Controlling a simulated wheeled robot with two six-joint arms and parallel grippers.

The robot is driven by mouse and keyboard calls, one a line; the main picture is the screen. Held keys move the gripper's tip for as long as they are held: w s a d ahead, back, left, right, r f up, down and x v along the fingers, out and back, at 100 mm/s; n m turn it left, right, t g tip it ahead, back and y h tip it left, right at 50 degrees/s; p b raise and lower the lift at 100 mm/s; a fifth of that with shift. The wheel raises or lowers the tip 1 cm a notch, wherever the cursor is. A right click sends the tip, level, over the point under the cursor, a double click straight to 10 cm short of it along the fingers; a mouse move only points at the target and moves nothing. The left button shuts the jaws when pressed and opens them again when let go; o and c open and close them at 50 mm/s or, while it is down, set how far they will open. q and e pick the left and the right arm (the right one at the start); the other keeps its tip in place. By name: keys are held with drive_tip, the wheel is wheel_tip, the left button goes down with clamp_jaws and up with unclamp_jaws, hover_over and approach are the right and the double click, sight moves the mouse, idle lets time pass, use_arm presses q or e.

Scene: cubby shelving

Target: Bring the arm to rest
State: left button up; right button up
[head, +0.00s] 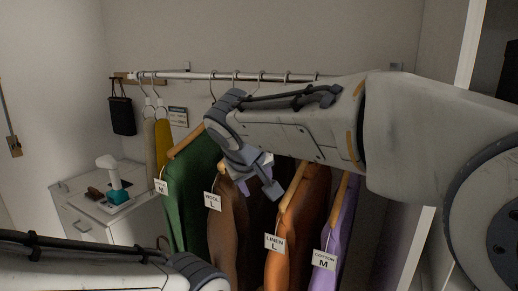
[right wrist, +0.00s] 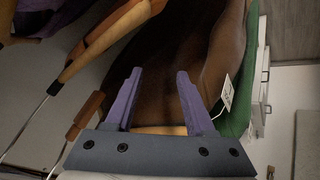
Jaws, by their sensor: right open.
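My right arm reaches in from the right across the head view. Its gripper (head: 265,187) points down in front of the hanging garments. In the right wrist view the two purple fingers (right wrist: 159,78) stand apart with nothing clearly held between them. A brown garment (right wrist: 165,60) lies beyond them; I cannot tell whether they touch it. My left arm (head: 90,272) crosses the lower left of the head view. Its gripper is out of frame.
Garments hang from a metal rail (head: 215,76): green (head: 190,195), brown (head: 228,225), orange (head: 298,220) and purple (head: 340,215), several with tags. A white cabinet (head: 80,215) holds a teal-based item (head: 118,196). A black bag (head: 122,115) hangs at left. A pale upright (head: 470,45) stands right.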

drive_tip(key=s+d+f+n+g+y+b, duration=0.1)
drive_tip(key=s+f+g, duration=0.3)
drive_tip(key=s+f, duration=0.7)
drive_tip(key=s+d+f+n+g+y+b, duration=0.1)
drive_tip(key=s+d+f+g+b, duration=0.2)
drive_tip(key=s+f, duration=0.9)
drive_tip(key=s, duration=0.5)
drive_tip(key=shift+s+n+g+y, duration=0.3)
drive_tip(key=shift+s+n+g, duration=0.05)
drive_tip(key=shift+n+g, duration=0.05)
drive_tip(key=shift+f, duration=0.1)
